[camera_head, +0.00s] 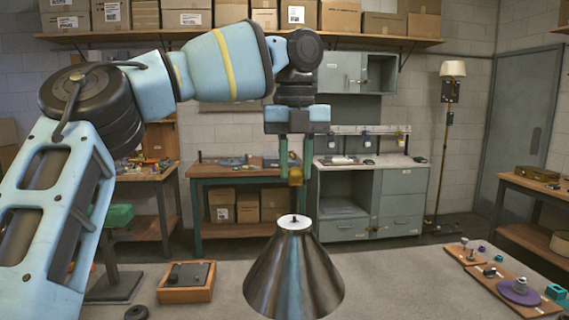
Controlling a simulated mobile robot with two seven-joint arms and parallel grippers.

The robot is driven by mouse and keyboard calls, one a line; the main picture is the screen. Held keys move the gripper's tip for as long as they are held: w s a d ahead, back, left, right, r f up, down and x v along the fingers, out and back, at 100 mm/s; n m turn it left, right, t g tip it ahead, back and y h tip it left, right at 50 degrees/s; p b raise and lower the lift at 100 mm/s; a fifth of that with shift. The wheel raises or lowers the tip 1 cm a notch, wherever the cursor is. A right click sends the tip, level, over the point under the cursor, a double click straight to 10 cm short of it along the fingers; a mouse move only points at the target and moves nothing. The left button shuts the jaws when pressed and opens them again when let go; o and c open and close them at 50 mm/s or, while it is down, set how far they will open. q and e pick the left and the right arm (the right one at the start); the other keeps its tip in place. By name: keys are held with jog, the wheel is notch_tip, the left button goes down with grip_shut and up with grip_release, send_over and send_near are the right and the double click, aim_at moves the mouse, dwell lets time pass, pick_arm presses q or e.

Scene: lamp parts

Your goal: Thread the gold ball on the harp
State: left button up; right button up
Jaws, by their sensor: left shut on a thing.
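My left gripper (296,172) hangs pointing down in the middle of the view, its two green fingers shut on the gold ball (296,177). The ball is held in the air above a dark metallic cone-shaped lampshade (293,275) on the near table. The shade's pale top (294,222) has a small dark tip (294,217) at its centre, which looks like the end of the harp. The rest of the harp is hidden by the shade. A clear gap shows between ball and tip. My right gripper is not in view.
A wooden box with a dark top (186,282) and a dark ring (137,313) lie left on the grey table (225,300). Wooden boards with small parts (505,287) lie at right. The table around the shade is clear.

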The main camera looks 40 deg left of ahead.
pick_arm(q)
jog(key=shift+f, duration=2.45)
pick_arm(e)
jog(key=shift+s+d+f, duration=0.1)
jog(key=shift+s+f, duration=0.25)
pick_arm(q)
jog(key=shift+b, duration=0.3)
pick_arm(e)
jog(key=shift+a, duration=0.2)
pick_arm(q)
jog(key=shift+f, duration=0.2)
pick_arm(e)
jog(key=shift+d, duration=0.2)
pick_arm(q)
jog(key=shift+f, duration=0.55)
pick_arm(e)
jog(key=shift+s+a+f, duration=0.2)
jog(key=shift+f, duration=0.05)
pick_arm(q)
jog(key=shift+f, duration=0.3)
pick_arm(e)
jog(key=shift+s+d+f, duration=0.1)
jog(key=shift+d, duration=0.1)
pick_arm(q)
jog(key=shift+f, duration=0.1)
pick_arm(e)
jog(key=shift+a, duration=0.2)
